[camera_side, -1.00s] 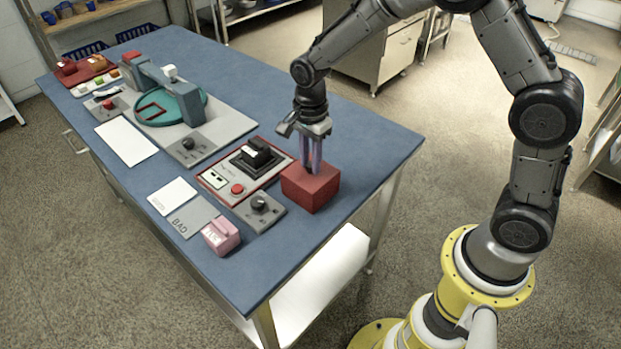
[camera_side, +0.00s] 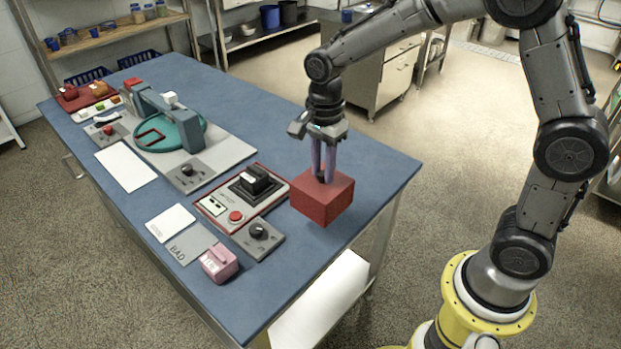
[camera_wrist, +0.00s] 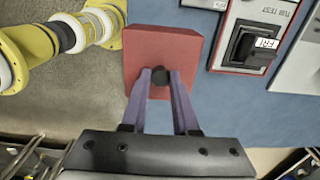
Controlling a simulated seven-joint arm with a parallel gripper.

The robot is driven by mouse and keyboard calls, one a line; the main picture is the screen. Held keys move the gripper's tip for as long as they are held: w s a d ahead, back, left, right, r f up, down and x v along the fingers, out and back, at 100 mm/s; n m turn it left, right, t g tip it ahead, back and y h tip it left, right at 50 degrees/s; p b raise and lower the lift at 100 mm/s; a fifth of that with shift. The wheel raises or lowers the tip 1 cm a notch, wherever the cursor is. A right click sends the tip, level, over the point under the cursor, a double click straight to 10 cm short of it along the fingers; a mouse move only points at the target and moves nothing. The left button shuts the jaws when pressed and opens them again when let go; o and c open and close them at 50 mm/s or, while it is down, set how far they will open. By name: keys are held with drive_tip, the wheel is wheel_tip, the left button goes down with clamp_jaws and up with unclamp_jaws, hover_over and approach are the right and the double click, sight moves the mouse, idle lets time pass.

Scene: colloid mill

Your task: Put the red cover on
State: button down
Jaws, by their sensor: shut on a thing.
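The red cover (camera_side: 322,205) is a box shape with a small dark knob on top. My gripper (camera_side: 323,177) is shut on that knob from above. The cover hangs a little above the blue table, near its right edge. In the wrist view the cover (camera_wrist: 160,55) fills the upper middle, and the two purple fingers of my gripper (camera_wrist: 160,78) close on the dark knob. A red-edged grey panel (camera_side: 213,207) with a black block (camera_side: 252,183) and a red button (camera_side: 235,216) lies left of the cover. The cover's underside is hidden.
A dial box (camera_side: 258,235) sits in front of the panel. A pink block (camera_side: 219,263) and a grey BAD card (camera_side: 188,243) lie near the table's front. A turntable machine (camera_side: 185,130) stands farther back. Bare blue table (camera_side: 345,130) lies behind the cover.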

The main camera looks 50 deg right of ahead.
drive_tip(key=s+r, duration=0.6)
drive_tip(key=s, duration=0.4)
wheel_tip(320, 180, up, 7)
hover_over(333, 186)
drive_tip(key=w+a+r, duration=0.1)
drive_tip(key=w+r, duration=0.1)
drive_tip(key=w, duration=0.8)
drive_tip(key=w+a+f, duration=0.1)
drive_tip(key=w+f, duration=0.1)
drive_tip(key=w, duration=0.8)
drive_tip(key=shift+w+a+f, duration=0.1)
drive_tip(key=shift+w+f, duration=0.4)
drive_tip(key=shift+f, duration=2.45)
drive_tip(key=shift+w+a+f, duration=0.1)
drive_tip(key=shift+w+f, duration=0.45)
drive_tip(key=shift+f, duration=2.4)
drive_tip(key=shift+w+a+f, duration=0.1)
drive_tip(key=shift+w+f, duration=0.4)
drive_tip(key=shift+f, duration=2.45)
drive_tip(key=shift+f, duration=0.2)
